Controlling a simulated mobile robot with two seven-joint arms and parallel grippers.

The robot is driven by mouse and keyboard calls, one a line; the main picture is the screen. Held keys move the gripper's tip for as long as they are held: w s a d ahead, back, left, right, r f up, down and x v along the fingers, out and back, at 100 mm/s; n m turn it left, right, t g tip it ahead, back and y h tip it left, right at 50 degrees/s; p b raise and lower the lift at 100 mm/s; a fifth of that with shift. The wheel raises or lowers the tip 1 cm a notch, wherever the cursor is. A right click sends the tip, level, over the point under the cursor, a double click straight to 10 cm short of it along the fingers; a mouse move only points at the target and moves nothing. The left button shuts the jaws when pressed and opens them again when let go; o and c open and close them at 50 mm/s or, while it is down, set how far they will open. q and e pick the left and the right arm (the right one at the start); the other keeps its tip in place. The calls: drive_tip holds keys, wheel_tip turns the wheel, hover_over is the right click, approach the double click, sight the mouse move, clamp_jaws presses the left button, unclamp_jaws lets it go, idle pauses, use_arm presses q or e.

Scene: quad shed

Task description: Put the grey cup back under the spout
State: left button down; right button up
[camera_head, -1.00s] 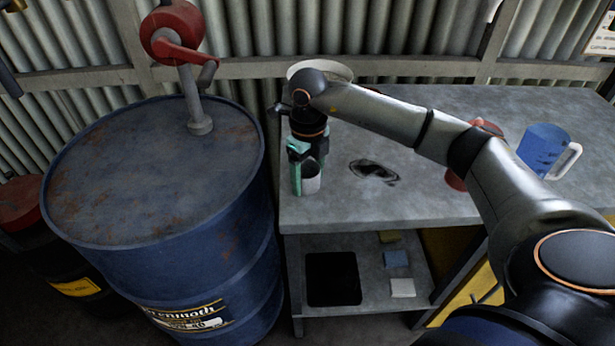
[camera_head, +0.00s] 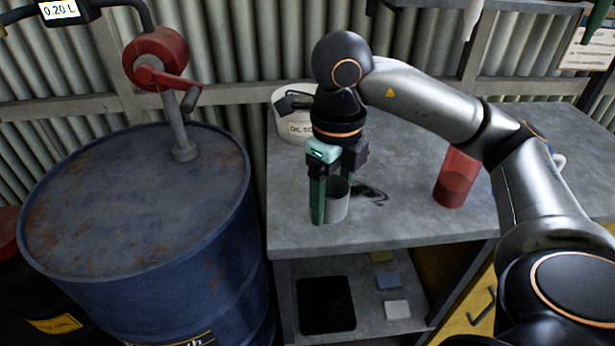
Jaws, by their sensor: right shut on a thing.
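The grey cup (camera_head: 338,204) is small and upright, held at the left part of the workbench (camera_head: 400,228). My right gripper (camera_head: 328,206) points down and is shut on the cup's wall, with a green finger at its left side. The cup seems to be a little above the bench top, but its underside is hidden. The red hand pump (camera_head: 155,58) stands on the blue drum (camera_head: 140,200), left of the bench. I cannot make out the spout for certain. My left gripper is not in view.
A pale bucket (camera_head: 293,130) stands behind my right gripper. A dark oil stain (camera_head: 371,192) lies by the cup. A meter reading 0.20 L (camera_head: 60,10) hangs at the top left. Sponges lie on the lower shelf.

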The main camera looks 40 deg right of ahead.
drive_tip(key=shift+s+r, duration=0.2)
drive_tip(key=shift+s, duration=0.2)
drive_tip(key=n, duration=0.2)
drive_tip(key=a+n, duration=0.1)
drive_tip(key=n, duration=0.1)
drive_tip(key=w+f+n, duration=0.1)
drive_tip(key=n, duration=0.1)
drive_tip(key=shift+a+n+p, duration=0.3)
drive_tip(key=shift+a+p, duration=0.05)
drive_tip(key=shift+p, duration=0.05)
drive_tip(key=n, duration=0.2)
drive_tip(key=a+n, duration=0.1)
drive_tip(key=w+f+n, duration=0.1)
drive_tip(key=n, duration=0.1)
drive_tip(key=shift+a+n+p, duration=0.15)
drive_tip(key=shift+n+p, duration=0.15)
drive_tip(key=w+a+f+n+p, duration=0.1)
drive_tip(key=a+f+n, duration=0.1)
drive_tip(key=n, duration=0.8)
drive_tip(key=w+a+f+n+p, duration=0.1)
drive_tip(key=a+f+n, duration=0.1)
drive_tip(key=n, duration=0.9)
drive_tip(key=shift+a+f, duration=0.2)
drive_tip(key=shift+a, duration=0.3)
drive_tip(key=shift+d, duration=0.1)
